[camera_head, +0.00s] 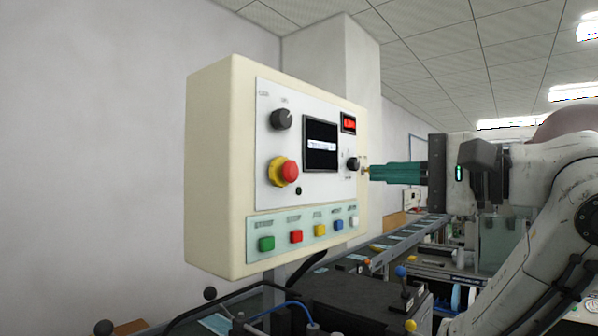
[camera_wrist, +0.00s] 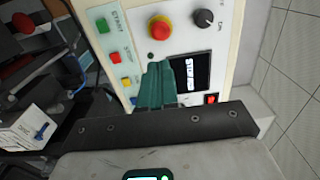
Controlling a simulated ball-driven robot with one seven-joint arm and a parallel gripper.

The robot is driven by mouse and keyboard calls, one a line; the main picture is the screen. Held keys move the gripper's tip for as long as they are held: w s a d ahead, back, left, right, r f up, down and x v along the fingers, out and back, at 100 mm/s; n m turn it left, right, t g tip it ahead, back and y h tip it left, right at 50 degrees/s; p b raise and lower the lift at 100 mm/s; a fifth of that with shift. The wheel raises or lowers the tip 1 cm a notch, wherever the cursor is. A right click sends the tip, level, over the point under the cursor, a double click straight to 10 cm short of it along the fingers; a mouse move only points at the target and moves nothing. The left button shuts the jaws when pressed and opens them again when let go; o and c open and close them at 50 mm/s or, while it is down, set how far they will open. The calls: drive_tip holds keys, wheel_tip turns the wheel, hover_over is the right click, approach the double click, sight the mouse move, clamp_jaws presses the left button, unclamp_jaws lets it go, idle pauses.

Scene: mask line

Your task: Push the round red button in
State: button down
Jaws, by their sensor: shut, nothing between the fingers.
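The round red button (camera_head: 290,171) is a mushroom-shaped knob on a yellow collar, standing out from the control panel (camera_head: 308,205). In the wrist view the round red button (camera_wrist: 160,29) is above my fingertips, apart from them. My gripper (camera_head: 371,172) has teal fingers that are shut and empty. It points at the panel from the right, near a small black knob (camera_head: 353,164). The gap to the panel is hard to judge. In the wrist view my gripper (camera_wrist: 159,65) covers part of the panel beside the screen.
Square buttons line the panel's lower strip, among them a red one (camera_head: 296,237). A larger black knob (camera_head: 282,119) sits above the round button, with a screen (camera_head: 320,145) to its right. A conveyor (camera_head: 400,245) and dark machinery (camera_head: 350,300) are below the box.

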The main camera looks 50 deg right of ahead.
drive_tip(key=p, duration=0.7)
approach(295, 173)
drive_tip(key=w, duration=0.7)
drive_tip(key=shift+a+r, duration=0.1)
